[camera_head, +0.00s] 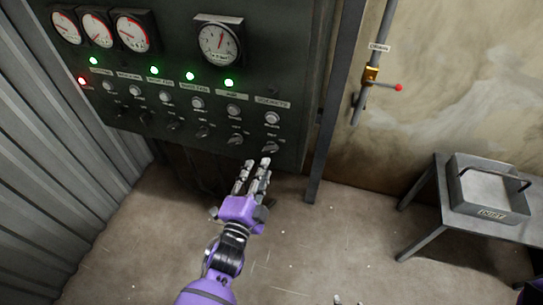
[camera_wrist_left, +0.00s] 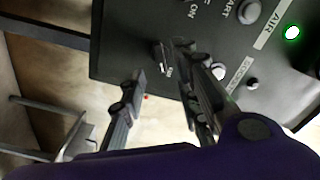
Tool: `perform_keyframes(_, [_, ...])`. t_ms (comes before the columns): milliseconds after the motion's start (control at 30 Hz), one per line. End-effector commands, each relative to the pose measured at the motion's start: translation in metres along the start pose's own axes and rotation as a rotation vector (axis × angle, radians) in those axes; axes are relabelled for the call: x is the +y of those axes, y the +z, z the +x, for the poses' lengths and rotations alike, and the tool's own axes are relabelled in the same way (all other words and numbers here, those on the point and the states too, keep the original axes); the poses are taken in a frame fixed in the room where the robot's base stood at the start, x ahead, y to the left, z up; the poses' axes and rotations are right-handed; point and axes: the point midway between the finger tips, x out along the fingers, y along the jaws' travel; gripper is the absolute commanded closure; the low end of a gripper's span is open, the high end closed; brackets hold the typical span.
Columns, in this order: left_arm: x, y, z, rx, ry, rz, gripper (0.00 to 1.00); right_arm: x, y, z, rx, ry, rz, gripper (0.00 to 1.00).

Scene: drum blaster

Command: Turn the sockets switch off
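The sockets column is the rightmost on the dark control panel (camera_head: 150,105). Its label (camera_head: 271,101) sits above a pale round button (camera_head: 271,118). Contact cannot be told. Small tips at the bottom edge look like my right gripper (camera_head: 348,301).
Green lamps (camera_head: 228,82) glow above several other columns; a red lamp (camera_head: 82,80) glows at left. A pipe with a red-tipped valve lever (camera_head: 385,86) is on the wall. A metal box (camera_head: 490,190) stands on a small table (camera_head: 428,215). The floor between is open.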

Motion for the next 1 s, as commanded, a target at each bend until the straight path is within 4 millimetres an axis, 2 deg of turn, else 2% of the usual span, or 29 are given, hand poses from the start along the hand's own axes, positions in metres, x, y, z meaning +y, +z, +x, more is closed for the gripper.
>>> perform_keyframes(200, [-0.003,-0.002,0.038,0.002,-0.003,-0.003,0.70,-0.002,-0.005,-0.001,0.006,-0.003,0.003,0.60])
perform_keyframes(400, [-0.001,-0.001,0.060,0.000,-0.001,-0.005,0.70,0.000,0.003,0.000,-0.009,-0.002,-0.001,0.60])
perform_keyframes(733, [0.000,0.000,0.065,-0.001,0.000,-0.005,0.70,0.001,0.007,-0.003,-0.016,-0.001,-0.001,0.60])
perform_keyframes(767, [0.000,0.000,0.065,-0.001,0.000,-0.006,0.72,0.001,0.006,-0.003,-0.016,-0.001,-0.001,0.60])
perform_keyframes(900, [0.000,0.000,0.065,-0.001,0.000,-0.006,0.90,0.001,0.005,-0.003,-0.013,-0.001,-0.001,0.60])
perform_keyframes(1000, [0.000,0.000,0.065,-0.001,0.000,-0.006,1.00,0.001,0.004,-0.003,-0.011,-0.001,-0.001,0.60])
